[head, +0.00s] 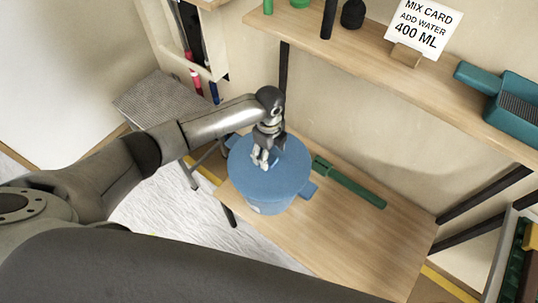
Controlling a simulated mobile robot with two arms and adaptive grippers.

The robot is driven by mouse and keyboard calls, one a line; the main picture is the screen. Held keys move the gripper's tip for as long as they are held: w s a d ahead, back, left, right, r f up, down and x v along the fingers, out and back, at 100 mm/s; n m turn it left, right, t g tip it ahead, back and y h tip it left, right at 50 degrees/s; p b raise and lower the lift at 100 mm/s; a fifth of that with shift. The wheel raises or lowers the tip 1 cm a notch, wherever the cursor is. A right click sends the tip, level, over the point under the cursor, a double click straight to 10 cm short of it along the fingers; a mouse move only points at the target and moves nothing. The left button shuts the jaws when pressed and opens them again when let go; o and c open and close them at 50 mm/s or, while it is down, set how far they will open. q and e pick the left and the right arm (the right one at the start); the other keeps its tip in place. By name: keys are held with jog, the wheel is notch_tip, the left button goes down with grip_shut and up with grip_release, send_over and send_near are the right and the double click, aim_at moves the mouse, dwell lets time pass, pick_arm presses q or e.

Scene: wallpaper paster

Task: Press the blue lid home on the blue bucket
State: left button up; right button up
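The blue bucket (268,207) stands upright on the lower wooden bench. The round blue lid (290,172) lies over its top and looks about level. I cannot tell whether its rim is fully seated all the way round. Blue lugs show at the bucket's sides. My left gripper (261,163) points down over the middle of the lid, with its fingertips at or just above the surface. The fingertips look close together, but it is unclear whether they are shut or hold anything. My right gripper is not in view.
A green long-handled tool (348,182) lies on the bench (365,232) right of the bucket. The upper shelf (420,80) overhangs behind with a mix card (424,27) and a teal tray (515,105). A grey-topped stool (165,105) stands left. The bench's front right is clear.

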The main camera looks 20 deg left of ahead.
aim_at(269, 158)
pick_arm(q)
notch_tip(269, 158, up, 9)
jog(key=shift+r, duration=0.2)
jog(key=shift+s+f, duration=0.1)
jog(key=shift+s, duration=0.05)
dwell(0.4)
